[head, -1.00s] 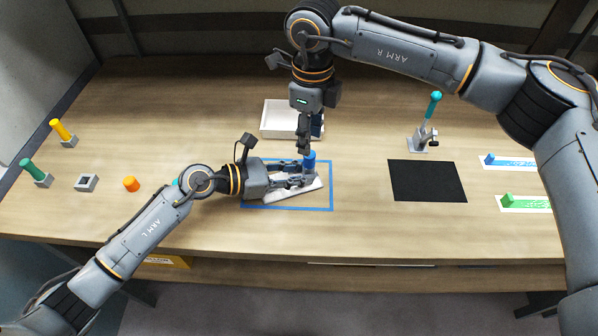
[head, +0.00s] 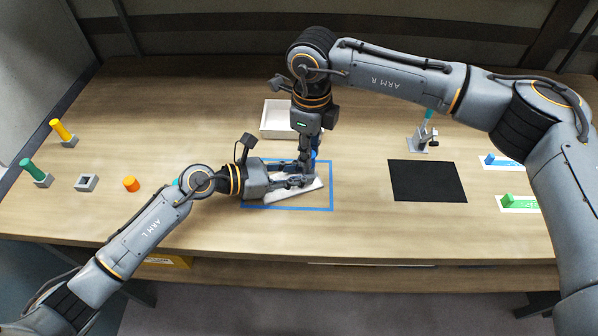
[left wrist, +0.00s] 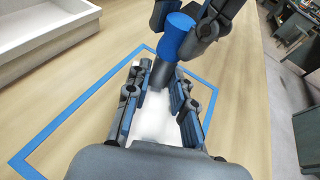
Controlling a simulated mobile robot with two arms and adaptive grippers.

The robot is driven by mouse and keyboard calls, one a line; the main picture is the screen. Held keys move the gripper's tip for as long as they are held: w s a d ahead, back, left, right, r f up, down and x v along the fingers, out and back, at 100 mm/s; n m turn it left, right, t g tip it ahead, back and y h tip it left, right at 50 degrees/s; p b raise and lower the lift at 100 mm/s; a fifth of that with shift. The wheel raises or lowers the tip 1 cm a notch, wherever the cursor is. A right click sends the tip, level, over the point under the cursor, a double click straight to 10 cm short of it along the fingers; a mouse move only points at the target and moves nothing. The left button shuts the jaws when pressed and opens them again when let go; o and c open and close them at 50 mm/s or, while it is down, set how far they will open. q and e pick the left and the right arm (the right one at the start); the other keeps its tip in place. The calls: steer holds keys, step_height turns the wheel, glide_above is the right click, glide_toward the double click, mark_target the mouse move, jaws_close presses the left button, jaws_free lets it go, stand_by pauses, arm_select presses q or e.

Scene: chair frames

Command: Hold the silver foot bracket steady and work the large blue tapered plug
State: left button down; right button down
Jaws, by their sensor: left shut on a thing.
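The silver foot bracket (head: 304,189) lies inside the blue taped outline, partly hidden by my left gripper (head: 296,181). In the left wrist view it is a pale blurred shape (left wrist: 152,118) between the fingers of my left gripper (left wrist: 158,88), which is shut on it. The large blue tapered plug (left wrist: 174,36) stands upright at the bracket's far end. It is mostly hidden in the head view (head: 315,155). My right gripper (head: 308,168) is down at the plug, with dark fingers beside it in the left wrist view (left wrist: 184,14). I cannot tell whether they grip it.
A white tray (head: 277,120) stands behind the taped area. A black mat (head: 427,181) and a clamp-like stand (head: 421,142) are to the right. Blue (head: 500,160) and green (head: 519,201) blocks lie farther right.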

arm_select(q)
steer(key=shift+a+f, duration=0.1)
steer(key=shift+f, duration=0.2)
arm_select(e)
steer(key=shift+r, duration=0.35)
steer(key=shift+r, duration=2.4)
steer(key=shift+d+r, duration=0.1)
steer(key=d+r, duration=0.5)
steer(key=d, duration=0.1)
steer(key=shift+r, duration=0.4)
steer(key=shift+a, duration=0.1)
arm_select(q)
steer(key=c, duration=1.1)
jaws_free()
arm_select(e)
steer(key=shift+w, duration=0.1)
arm_select(q)
steer(key=shift+o, duration=0.2)
steer(key=shift+r, duration=0.1)
